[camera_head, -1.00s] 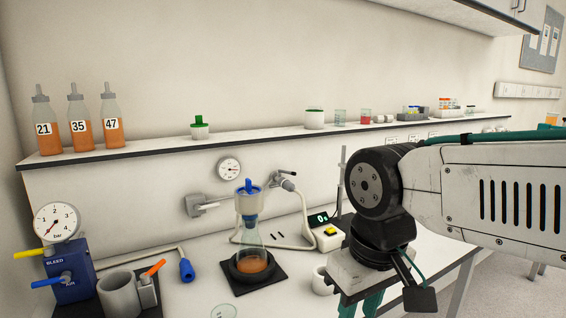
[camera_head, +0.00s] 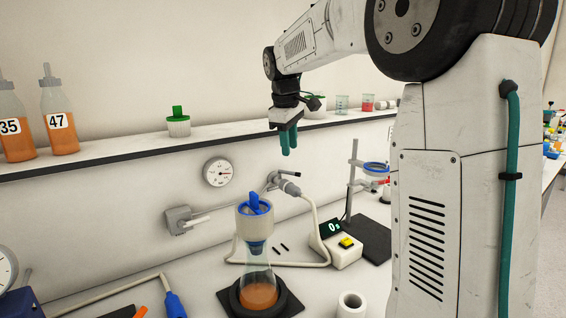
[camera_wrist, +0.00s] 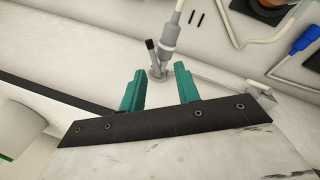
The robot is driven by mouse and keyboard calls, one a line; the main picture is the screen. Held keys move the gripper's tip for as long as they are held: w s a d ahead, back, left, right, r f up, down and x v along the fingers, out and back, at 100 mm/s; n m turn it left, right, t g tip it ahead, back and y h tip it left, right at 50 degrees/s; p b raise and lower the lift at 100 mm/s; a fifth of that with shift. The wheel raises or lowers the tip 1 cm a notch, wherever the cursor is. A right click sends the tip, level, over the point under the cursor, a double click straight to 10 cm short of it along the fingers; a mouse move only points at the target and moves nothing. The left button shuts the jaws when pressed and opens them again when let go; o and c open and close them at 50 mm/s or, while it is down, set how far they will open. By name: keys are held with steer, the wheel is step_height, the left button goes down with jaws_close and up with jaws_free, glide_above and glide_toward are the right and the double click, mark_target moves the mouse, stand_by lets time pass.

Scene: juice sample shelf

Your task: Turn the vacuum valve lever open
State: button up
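The vacuum valve (camera_head: 285,184) is a grey fitting on the wall below the shelf, with a pale hose running from it. In the wrist view its body (camera_wrist: 167,42) shows between and beyond my fingertips, with a short dark lever (camera_wrist: 151,46) beside the hose fitting. My gripper (camera_head: 289,142) has teal fingers pointing down, just above the valve in the head view. In the wrist view my gripper (camera_wrist: 158,80) has its fingers apart with nothing between them, not visibly touching the lever.
A filter flask (camera_head: 259,272) with a blue-topped funnel stands on a black base below. A timer (camera_head: 342,250) and a ring stand (camera_head: 351,190) are to the right. The shelf edge (camera_head: 120,164) runs behind my gripper. A grey wall fitting (camera_head: 178,220) sits left of the valve.

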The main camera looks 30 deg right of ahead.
mark_target(291, 174)
steer(key=f, duration=0.2)
steer(key=w+d+f, duration=0.1)
steer(key=f, duration=0.2)
steer(key=w+d+f, duration=0.1)
steer(key=f, duration=0.1)
steer(key=shift+w+d+f, duration=0.15)
steer(key=shift+w+f, duration=0.05)
steer(key=shift+f, duration=0.2)
steer(key=shift+c, duration=0.3)
jaws_close()
